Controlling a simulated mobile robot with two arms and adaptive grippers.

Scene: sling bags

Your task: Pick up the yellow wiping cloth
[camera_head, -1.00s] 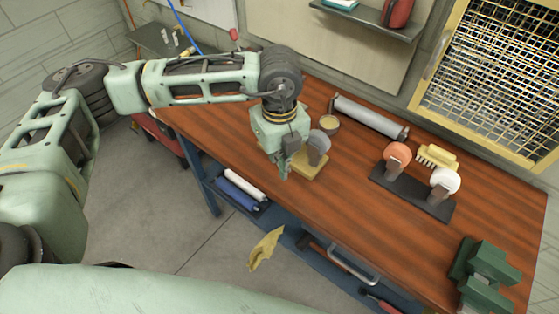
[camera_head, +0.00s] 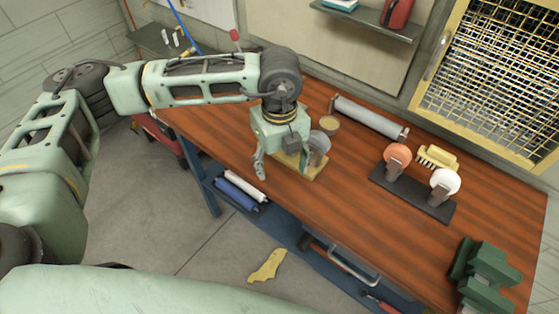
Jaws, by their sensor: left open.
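The yellow wiping cloth (camera_head: 267,266) is down beside the workbench, low in the picture, and looks flat on the grey floor. My left gripper (camera_head: 281,166) is open over the near edge of the bench top, fingers pointing down, one on each side of a gap. It is well above the cloth and apart from it, with nothing visible in its jaws. A yellow-based stand with a grey disc (camera_head: 319,143) is right behind and beside the gripper, partly hidden by it. My right gripper is out of view.
The wooden workbench (camera_head: 455,240) holds a grey roller (camera_head: 369,117), a round tin (camera_head: 329,125), a dark holder with two discs (camera_head: 412,191), a yellow brush (camera_head: 437,157) and a green vise (camera_head: 486,272). A blue lower shelf (camera_head: 315,262) is near the cloth. Floor left of it is clear.

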